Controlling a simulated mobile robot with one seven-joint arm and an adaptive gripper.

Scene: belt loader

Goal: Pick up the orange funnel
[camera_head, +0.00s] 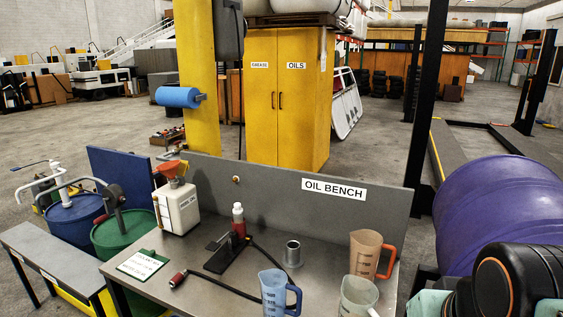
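The orange funnel (169,169) sits at the top of a white container (177,207), at the back left of the grey oil bench (215,292). Its wide mouth faces up, and its lower end meets the container's top; I cannot tell how far it goes in. Nothing touches the funnel from above. My gripper is not in view.
A blue jug (274,291), a brown jug (366,252) and a pale jug (357,298) stand on the bench's right side. The backboard (270,186) rises behind. A large purple rounded body (500,212) is at right.

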